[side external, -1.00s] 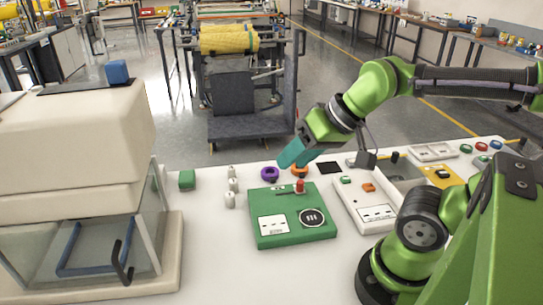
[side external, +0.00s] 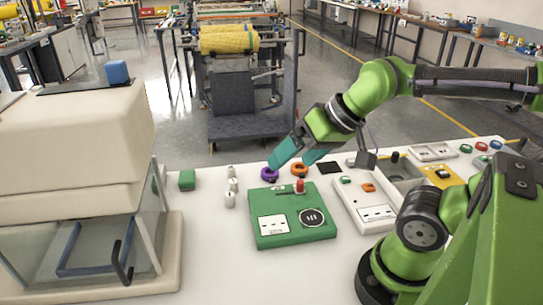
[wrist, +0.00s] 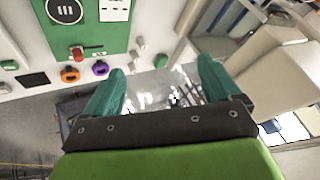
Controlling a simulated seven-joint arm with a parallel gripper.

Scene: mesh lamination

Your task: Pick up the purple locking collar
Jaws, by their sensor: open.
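The purple locking collar (side external: 269,174) is a small ring on the white table, behind the green board. In the wrist view the purple collar (wrist: 101,68) lies just beyond the tip of the left-hand finger. My gripper (side external: 294,160) is open and empty, its teal fingers spread. In the side view one finger overlaps the collar's upper edge; I cannot tell whether they touch. In the wrist view my gripper (wrist: 158,68) has its gap to the right of the collar, over a blurred bright area.
An orange ring (side external: 299,170) sits close to the right of the purple collar. The green board (side external: 290,228) with a red knob (side external: 300,186) lies in front. Several small white cylinders (side external: 231,186) and a green block (side external: 187,180) stand to the left.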

